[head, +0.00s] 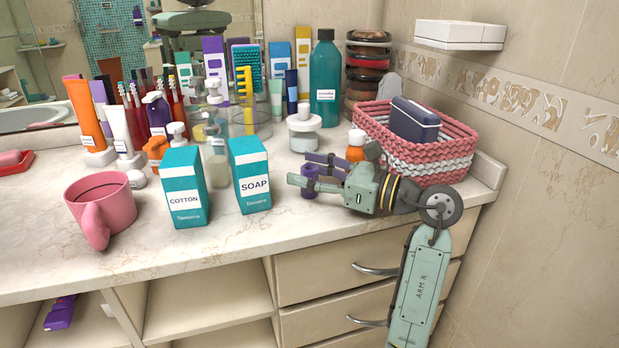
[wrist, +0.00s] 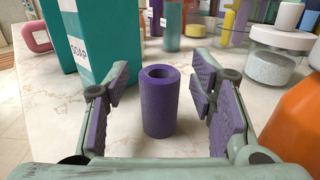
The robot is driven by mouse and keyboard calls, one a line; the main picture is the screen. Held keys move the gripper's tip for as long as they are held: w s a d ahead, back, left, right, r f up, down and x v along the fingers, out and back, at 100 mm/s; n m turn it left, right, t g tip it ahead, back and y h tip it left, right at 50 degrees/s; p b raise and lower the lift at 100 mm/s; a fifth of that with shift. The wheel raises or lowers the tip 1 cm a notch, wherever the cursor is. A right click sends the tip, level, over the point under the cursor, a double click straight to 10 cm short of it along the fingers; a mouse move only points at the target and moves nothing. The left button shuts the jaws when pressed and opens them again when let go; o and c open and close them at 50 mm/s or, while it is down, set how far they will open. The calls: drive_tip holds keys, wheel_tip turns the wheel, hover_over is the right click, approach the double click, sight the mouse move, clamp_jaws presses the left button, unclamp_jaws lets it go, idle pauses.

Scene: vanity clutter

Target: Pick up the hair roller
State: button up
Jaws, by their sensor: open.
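The hair roller (wrist: 160,104) is a short purple hollow cylinder standing upright on the countertop. My gripper (head: 318,172) reaches in from the right, low over the counter, open and empty.
A teal soap box (head: 250,176) stands left of the roller, with a cotton box (head: 185,188) and pink mug (head: 100,208) further left. An orange bottle (head: 356,146), white jar (head: 304,133) and pink basket (head: 415,153) stand behind my gripper. Bare counter lies in front.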

drive_tip(key=shift+c, duration=0.5)
drive_tip(key=c, duration=0.8)
